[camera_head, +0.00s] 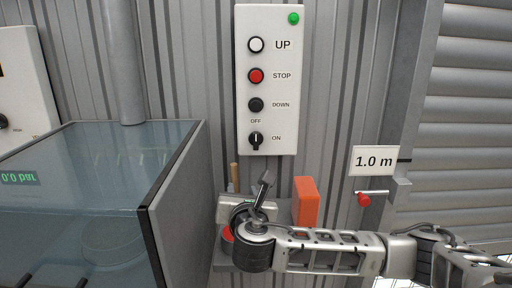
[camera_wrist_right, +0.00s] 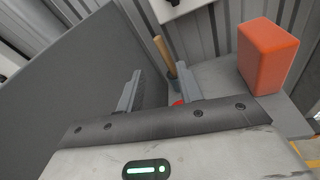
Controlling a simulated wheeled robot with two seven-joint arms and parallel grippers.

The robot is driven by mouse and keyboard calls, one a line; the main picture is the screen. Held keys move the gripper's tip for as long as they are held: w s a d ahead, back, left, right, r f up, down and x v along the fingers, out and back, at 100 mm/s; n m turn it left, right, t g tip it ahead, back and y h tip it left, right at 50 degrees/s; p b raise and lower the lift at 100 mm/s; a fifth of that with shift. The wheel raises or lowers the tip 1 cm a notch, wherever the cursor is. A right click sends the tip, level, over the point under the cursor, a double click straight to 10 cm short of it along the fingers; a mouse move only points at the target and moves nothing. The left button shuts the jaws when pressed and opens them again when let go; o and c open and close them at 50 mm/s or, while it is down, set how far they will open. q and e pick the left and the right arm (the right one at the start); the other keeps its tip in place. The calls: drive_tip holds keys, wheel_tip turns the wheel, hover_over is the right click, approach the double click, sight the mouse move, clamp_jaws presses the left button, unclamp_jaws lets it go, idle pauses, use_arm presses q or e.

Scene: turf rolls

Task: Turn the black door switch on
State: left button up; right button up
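The black door switch (camera_head: 255,140) is a round knob at the bottom of a white control panel (camera_head: 285,120), between the labels OFF above and ON to its right. The white mark on its knob points straight up, toward OFF. My right gripper (camera_head: 265,182) is below the panel, apart from the switch, its arm coming in from the right. In the right wrist view its two fingers (camera_wrist_right: 157,90) stand apart with nothing held between them. The switch does not show in that view. My left gripper is not in view.
An orange block (camera_head: 305,202) and a wooden-handled tool (camera_head: 233,177) stand on a grey shelf close to my right gripper. A glass-topped grey cabinet (camera_head: 185,195) is at left. A red-handled lever (camera_head: 364,199) is at right. The space before the panel is clear.

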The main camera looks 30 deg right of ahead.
sight(256, 138)
drive_tip(key=d+r+n+h, duration=0.1)
drive_tip(key=d+r+h, duration=0.25)
drive_tip(key=r, duration=0.25)
drive_tip(key=shift+y, duration=0.45)
drive_tip(key=p+x, duration=0.1)
drive_tip(key=x, duration=1.5)
drive_tip(key=shift+w+d+r, duration=0.1)
drive_tip(key=shift+d, duration=0.05)
clamp_jaws()
